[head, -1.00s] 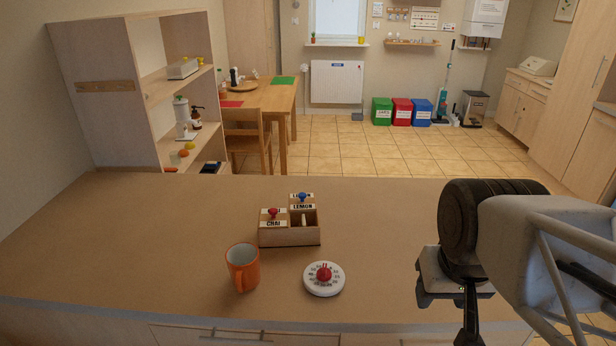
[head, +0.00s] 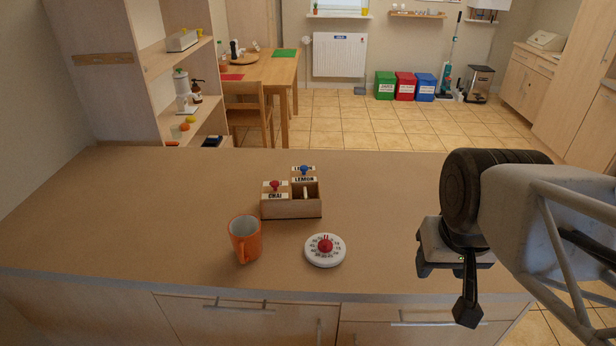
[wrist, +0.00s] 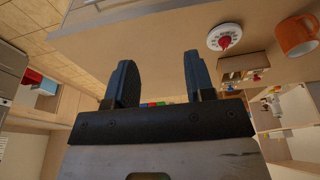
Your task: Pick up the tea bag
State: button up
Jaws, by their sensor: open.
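A small wooden tea box (head: 291,208) stands on the counter with several compartments. One lid is labelled CHAI (head: 275,191) with a red knob, and another is labelled LEMON (head: 304,174) with a blue knob. The front-right compartment is open. A small pale piece (head: 306,192) shows in it; I cannot tell whether it is a tea bag or a divider. The box also shows in the wrist view (wrist: 238,66). My gripper (wrist: 160,66) is open and empty. In the head view my gripper (head: 455,265) hangs at the right, well apart from the box.
An orange mug (head: 245,239) stands in front of the box at left. A white round timer (head: 325,250) with a red knob lies in front of it at right. The counter (head: 140,205) is clear on both sides. A shelf unit (head: 95,85) stands beyond, at left.

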dwell(0.4)
jog(key=shift+c, duration=0.7)
jog(key=shift+w, duration=0.1)
